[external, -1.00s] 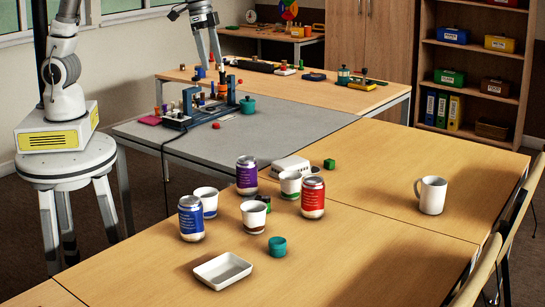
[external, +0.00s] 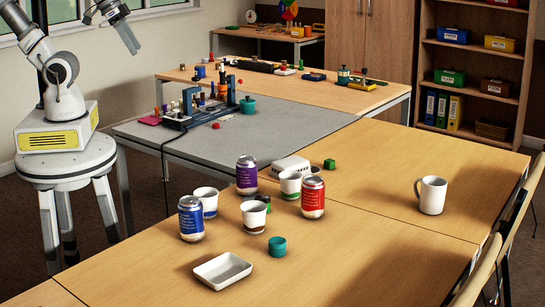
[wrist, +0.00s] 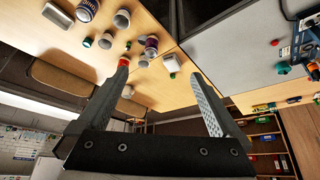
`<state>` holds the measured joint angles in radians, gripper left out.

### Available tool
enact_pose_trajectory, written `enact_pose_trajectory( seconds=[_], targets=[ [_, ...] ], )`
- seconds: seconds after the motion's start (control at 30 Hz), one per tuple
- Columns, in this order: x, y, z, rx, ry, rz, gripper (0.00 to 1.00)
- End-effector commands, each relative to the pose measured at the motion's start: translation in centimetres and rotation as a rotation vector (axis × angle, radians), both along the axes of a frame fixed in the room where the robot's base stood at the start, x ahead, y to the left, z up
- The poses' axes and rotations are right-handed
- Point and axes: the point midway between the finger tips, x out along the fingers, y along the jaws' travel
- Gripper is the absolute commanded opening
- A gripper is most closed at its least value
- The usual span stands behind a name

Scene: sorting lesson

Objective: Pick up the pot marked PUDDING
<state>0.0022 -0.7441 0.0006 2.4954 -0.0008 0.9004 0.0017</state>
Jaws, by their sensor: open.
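Three white pots stand among cans on the near wooden table: one with a blue band (external: 206,202), one with a brown band (external: 254,217) and one with a green band (external: 291,185). Their lettering is too small to read, so I cannot tell which says PUDDING. My gripper (external: 132,42) is raised at the upper left in the external view, far from the pots. In the wrist view my gripper (wrist: 160,68) is open, with nothing between its fingers. Pots and cans show small and tilted beyond it there.
A blue can (external: 191,219), a purple can (external: 246,176) and a red can (external: 313,198) stand close around the pots. A white mug (external: 432,196) stands right, with clear table between.

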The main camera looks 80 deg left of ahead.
Motion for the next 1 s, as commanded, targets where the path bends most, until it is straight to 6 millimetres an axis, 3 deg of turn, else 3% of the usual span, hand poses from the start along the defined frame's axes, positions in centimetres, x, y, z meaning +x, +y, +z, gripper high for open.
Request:
enact_pose_trajectory(
  seconds=[0.37,0.7,1.0],
  targets=[
    [-0.15,0.06,-0.09,0.0,-0.002,0.004,0.98],
    [-0.14,0.05,-0.08,0.0,-0.002,0.004,0.39],
    [-0.01,0.04,-0.29,0.005,0.0,-0.005,0.39]
  ],
)
